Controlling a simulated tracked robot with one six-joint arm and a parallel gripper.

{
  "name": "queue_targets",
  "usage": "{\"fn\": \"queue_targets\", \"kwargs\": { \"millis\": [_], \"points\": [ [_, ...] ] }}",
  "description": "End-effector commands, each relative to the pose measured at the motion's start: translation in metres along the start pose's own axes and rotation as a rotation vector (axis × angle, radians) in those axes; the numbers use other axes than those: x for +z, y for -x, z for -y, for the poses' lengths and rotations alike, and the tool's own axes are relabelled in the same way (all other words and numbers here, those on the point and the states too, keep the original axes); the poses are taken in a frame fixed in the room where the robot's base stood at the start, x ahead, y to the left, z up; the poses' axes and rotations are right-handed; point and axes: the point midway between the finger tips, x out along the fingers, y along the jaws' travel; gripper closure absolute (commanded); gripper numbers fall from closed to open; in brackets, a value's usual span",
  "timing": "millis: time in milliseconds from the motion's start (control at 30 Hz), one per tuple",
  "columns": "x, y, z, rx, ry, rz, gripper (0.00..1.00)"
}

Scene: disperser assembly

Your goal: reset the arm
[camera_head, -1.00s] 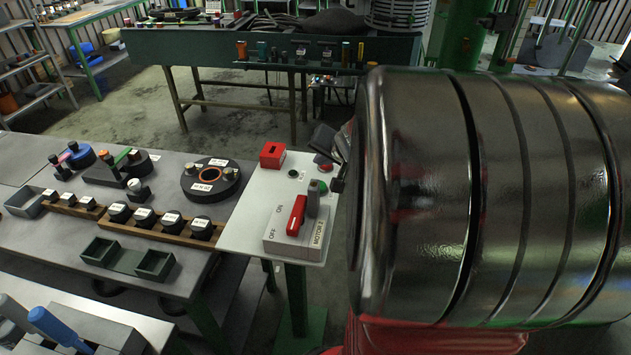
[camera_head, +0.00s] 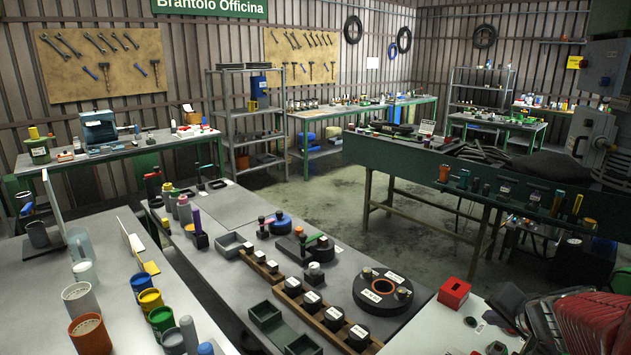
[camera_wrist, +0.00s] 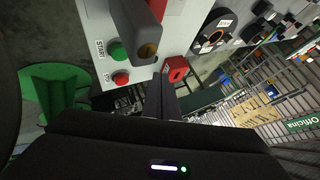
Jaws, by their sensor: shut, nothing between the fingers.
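My gripper (camera_wrist: 163,98) shows in the wrist view as dark fingers closed together with nothing between them. It also shows in the head view as a dark shape (camera_head: 508,303) at the bottom right, above the white control panel (camera_head: 425,330), beside my red ribbed arm cover. In the wrist view, the panel carries a green START button (camera_wrist: 117,51), a red button (camera_wrist: 121,79) and a red box with a slot (camera_wrist: 175,69). A dark grey lever (camera_wrist: 133,25) stands close in front of the fingers; I cannot tell whether they touch.
A grey table left of the panel holds a black round flange (camera_head: 378,291), a wooden rack of black weights (camera_head: 310,297) and green trays (camera_head: 266,315). Cups and tools crowd the left bench. A green workbench (camera_head: 430,165) stands behind. Open floor (camera_head: 340,200) lies between.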

Motion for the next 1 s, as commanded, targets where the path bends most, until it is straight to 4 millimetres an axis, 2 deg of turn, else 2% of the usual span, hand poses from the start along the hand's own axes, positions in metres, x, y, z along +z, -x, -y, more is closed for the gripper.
{"fn": "queue_targets", "kwargs": {
  "millis": [33,200,400,533,700,900,1000],
  "points": [
    [0.012,0.006,0.018,-0.02,0.044,0.021,1.0],
    [0.066,0.031,0.067,-0.069,0.209,0.116,1.0],
    [0.129,0.066,0.101,-0.095,0.401,0.217,1.0],
    [0.166,0.091,0.109,-0.094,0.524,0.269,1.0],
    [0.206,0.122,0.108,-0.076,0.679,0.317,1.0],
    [0.237,0.154,0.093,-0.034,0.838,0.334,1.0],
    [0.243,0.163,0.086,-0.014,0.886,0.331,1.0]
  ]
}}
